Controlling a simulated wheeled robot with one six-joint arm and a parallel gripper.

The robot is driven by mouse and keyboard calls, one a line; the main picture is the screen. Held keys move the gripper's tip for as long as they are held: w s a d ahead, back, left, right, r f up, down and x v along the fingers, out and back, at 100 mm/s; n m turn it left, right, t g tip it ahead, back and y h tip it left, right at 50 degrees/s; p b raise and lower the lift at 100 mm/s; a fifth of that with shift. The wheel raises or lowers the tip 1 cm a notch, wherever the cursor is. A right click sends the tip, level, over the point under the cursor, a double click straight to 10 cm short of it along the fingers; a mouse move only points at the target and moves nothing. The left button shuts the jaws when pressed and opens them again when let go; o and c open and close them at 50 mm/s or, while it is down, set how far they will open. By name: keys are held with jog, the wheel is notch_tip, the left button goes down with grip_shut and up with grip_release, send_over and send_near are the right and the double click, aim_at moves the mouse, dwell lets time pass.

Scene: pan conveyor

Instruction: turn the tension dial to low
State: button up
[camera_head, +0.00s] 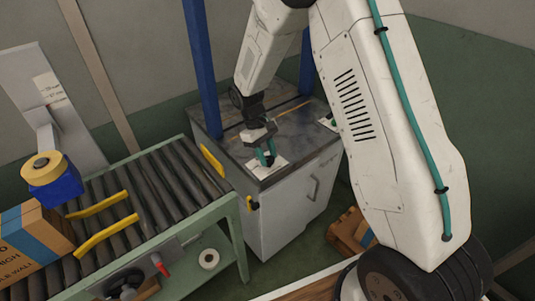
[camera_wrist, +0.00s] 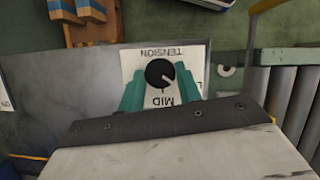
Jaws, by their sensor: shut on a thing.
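The tension dial (camera_wrist: 160,73) is a round black knob on a white label plate (camera_wrist: 130,60) in the wrist view. The plate reads TENSION and MID, upside down in this view, with part of another marking at its right edge. The knob's pale pointer line slants to the lower right, between MID and that right-hand marking. My gripper (camera_wrist: 160,86) has its teal fingers on both sides of the knob and is shut on it. In the head view my gripper (camera_head: 267,157) is down at the plate on the grey cabinet top (camera_head: 240,150); the knob is hidden there.
A roller conveyor (camera_head: 170,190) stands left of the cabinet, carrying a cardboard box (camera_head: 35,240) and yellow rails (camera_head: 100,205). Blue posts (camera_head: 201,70) rise at the cabinet. A wooden crate (camera_head: 350,232) sits on the floor to its right.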

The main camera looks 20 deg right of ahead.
jog(key=shift+n, duration=0.7)
jog(key=o, duration=1)
jog(key=shift+c, duration=0.2)
jog(key=shift+a, duration=0.1)
jog(key=v, duration=0.7)
jog(key=shift+a+r, duration=0.2)
jog(key=shift+r, duration=0.15)
